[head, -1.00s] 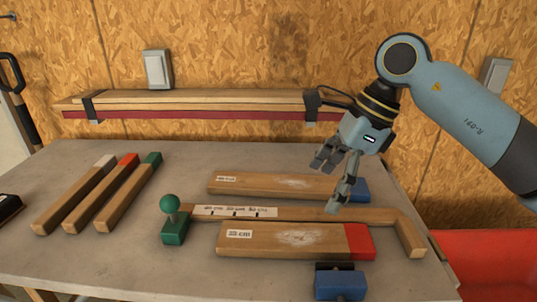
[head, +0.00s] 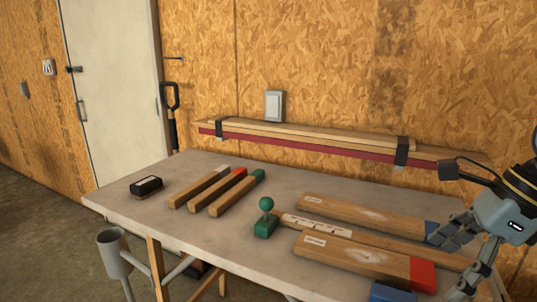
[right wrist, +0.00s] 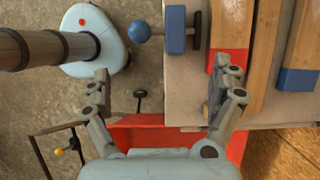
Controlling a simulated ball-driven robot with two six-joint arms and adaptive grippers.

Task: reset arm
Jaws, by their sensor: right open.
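My right gripper (head: 455,265) is at the right edge of the head view, by the red and blue board ends. Its grey fingers are spread and hold nothing. In the right wrist view the open jaws (right wrist: 162,78) face down. The red-tipped board (right wrist: 232,35) and blue clamp (right wrist: 176,30) lie beyond and beside the right finger. Most of the right arm is cut off in the head view. My left gripper is in neither current view.
The grey workbench (head: 150,215) carries a red-tipped board (head: 360,262), a blue-tipped board (head: 365,214), a green clamp (head: 265,226), several narrow sticks (head: 215,192) and a black-topped block (head: 146,186). A blue clamp (head: 392,292) is at the near edge. A red surface (right wrist: 160,135) lies below the jaws.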

